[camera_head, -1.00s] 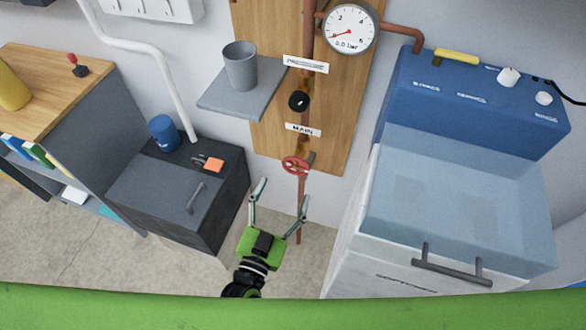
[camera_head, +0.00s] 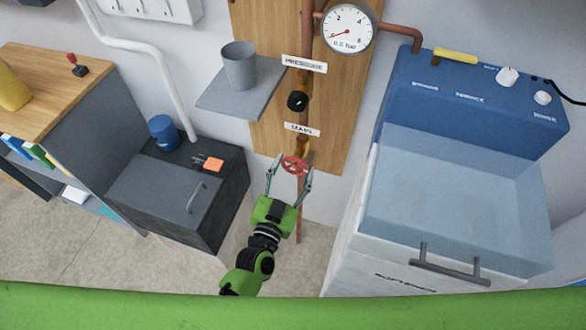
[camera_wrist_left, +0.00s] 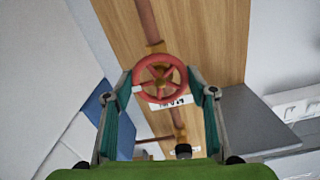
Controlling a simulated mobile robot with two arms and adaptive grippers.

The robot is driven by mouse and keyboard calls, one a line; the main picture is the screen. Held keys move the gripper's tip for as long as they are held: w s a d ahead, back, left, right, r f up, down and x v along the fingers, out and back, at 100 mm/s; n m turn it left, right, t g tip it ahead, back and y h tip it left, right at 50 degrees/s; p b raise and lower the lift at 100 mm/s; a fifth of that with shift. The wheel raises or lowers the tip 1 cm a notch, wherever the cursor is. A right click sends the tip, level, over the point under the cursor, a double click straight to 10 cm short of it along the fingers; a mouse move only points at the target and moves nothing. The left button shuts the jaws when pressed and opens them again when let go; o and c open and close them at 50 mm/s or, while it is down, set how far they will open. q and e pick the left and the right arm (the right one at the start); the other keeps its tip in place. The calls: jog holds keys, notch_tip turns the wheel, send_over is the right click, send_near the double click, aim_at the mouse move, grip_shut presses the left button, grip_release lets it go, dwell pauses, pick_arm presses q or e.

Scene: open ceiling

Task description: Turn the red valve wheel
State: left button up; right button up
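The red valve wheel (camera_head: 295,165) sits on the copper pipe on the wooden board, below the "MAIN" label (camera_head: 302,129). In the left wrist view the wheel (camera_wrist_left: 160,80) shows face-on with its spokes. My left gripper (camera_head: 290,163) is at the wheel, with one finger on each side of it. In the left wrist view the fingers of my left gripper (camera_wrist_left: 160,95) stand apart beside the rim. The right finger is very close to the rim; I cannot tell whether either finger touches. My right gripper is not in view.
A gauge (camera_head: 348,29) reading about zero and a black knob (camera_head: 298,101) are above the wheel. A grey shelf (camera_head: 222,103) with a cup (camera_head: 240,66) juts out at the left. A blue-and-white machine (camera_head: 455,190) stands close on the right, a dark cabinet (camera_head: 160,195) on the left.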

pick_arm(q)
jog(key=shift+n, duration=0.4)
jog(key=n, duration=0.2)
jog(key=shift+n, duration=1.9)
jog(key=o, duration=1.1)
jog(key=shift+s, duration=0.1)
jog(key=v, duration=1.2)
